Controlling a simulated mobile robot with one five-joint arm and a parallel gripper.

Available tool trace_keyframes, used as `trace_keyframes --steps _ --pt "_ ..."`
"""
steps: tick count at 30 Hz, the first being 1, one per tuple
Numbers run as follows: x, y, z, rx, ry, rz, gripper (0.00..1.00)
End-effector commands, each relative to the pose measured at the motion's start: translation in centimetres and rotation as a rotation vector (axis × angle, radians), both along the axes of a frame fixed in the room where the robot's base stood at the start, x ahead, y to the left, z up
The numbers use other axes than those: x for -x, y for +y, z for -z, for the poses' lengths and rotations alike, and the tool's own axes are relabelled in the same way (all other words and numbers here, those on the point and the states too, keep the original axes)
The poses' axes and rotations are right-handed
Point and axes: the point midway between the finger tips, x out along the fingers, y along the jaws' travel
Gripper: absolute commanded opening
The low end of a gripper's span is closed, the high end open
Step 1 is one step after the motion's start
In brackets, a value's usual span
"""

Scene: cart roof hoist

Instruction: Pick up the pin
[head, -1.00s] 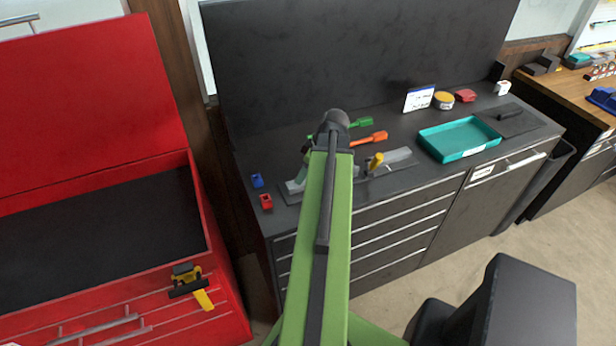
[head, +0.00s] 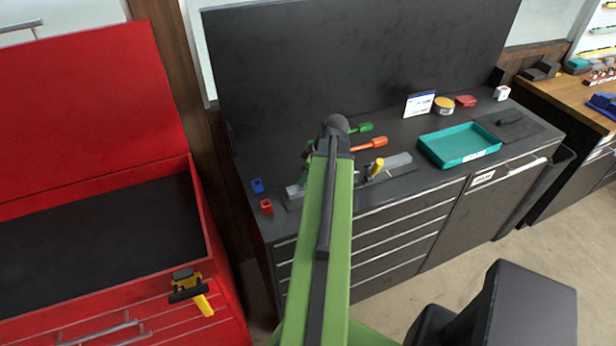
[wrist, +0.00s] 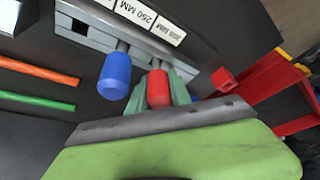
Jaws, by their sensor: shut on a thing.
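In the wrist view, a pin with a red rounded grip (wrist: 158,88) stands at a grey rail (wrist: 110,35). My gripper (wrist: 160,95) has its green fingers on either side of the red grip and is shut on it. A second pin with a blue grip (wrist: 115,76) stands beside it to the left, apart from the fingers. In the head view, the rail (head: 398,161) lies along the counter, and a yellow-handled piece (head: 376,166) stands at its right part. My arm hides the red and blue grips there. I cannot tell whether the red pin is still seated in the rail.
A red block (head: 266,206) and a blue block (head: 257,185) sit at the counter's left end. Green (head: 366,127) and orange (head: 371,143) handled tools lie behind the rail. A teal tray (head: 446,160) stands to the right. An open red chest (head: 215,250) is at left.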

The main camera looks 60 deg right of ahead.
Motion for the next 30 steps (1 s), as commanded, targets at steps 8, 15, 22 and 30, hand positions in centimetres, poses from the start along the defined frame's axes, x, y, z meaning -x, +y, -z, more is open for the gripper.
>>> trace_keyframes --steps 8,15,22,30 --pt "0.03 -0.02 0.00 0.000 0.000 0.000 0.00" --pt "0.04 -0.04 0.01 0.000 0.000 0.001 0.00" --pt "0.06 -0.05 0.00 0.001 0.000 0.001 0.00" --pt "0.07 -0.06 -0.68 0.001 0.000 0.001 0.00"
